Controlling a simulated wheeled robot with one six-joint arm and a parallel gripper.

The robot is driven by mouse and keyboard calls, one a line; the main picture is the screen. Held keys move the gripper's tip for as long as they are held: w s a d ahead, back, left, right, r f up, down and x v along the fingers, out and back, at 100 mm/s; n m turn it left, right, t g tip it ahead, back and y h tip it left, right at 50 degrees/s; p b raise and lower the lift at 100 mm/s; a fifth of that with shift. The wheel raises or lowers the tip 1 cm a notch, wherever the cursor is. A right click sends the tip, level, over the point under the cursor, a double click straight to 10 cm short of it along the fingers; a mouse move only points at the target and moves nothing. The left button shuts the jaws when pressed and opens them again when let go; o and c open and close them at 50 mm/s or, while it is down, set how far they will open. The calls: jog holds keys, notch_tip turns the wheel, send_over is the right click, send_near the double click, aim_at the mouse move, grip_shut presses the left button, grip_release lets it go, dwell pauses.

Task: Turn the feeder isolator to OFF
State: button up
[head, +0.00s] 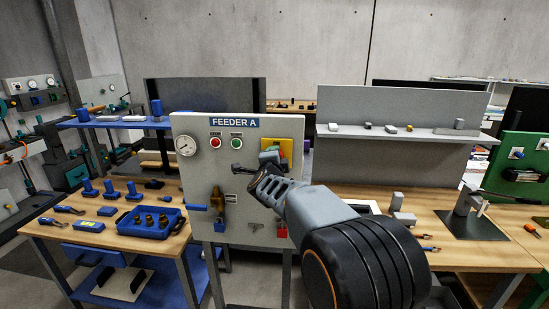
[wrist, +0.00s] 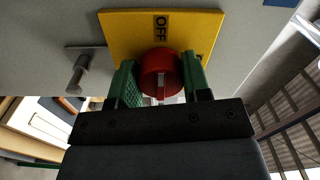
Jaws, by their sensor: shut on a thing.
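The feeder isolator is a round red knob (wrist: 160,72) on a yellow plate (wrist: 190,30), which also shows in the head view (head: 288,146) at the upper right of the FEEDER A panel (head: 200,160). The word OFF stands on the plate above the knob in the wrist view, with its letters turned sideways. A pale mark runs along the knob's face. My gripper (wrist: 158,85) is shut on the knob, one green finger on each side. In the head view my gripper (head: 270,158) hides most of the knob.
A grey peg or handle (wrist: 78,74) stands out from the panel left of the plate in the wrist view. The panel also carries a gauge (head: 187,145), a red button (head: 215,143), a green button (head: 236,143) and a brownish valve (head: 217,199). Benches stand on both sides.

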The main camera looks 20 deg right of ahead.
dwell(0.5)
jog(key=o, duration=0.9)
jog(key=b+v, duration=0.1)
jog(key=v, duration=1.2)
jog(key=shift+s+a+b, duration=0.2)
jog(key=shift+s+b, duration=0.15)
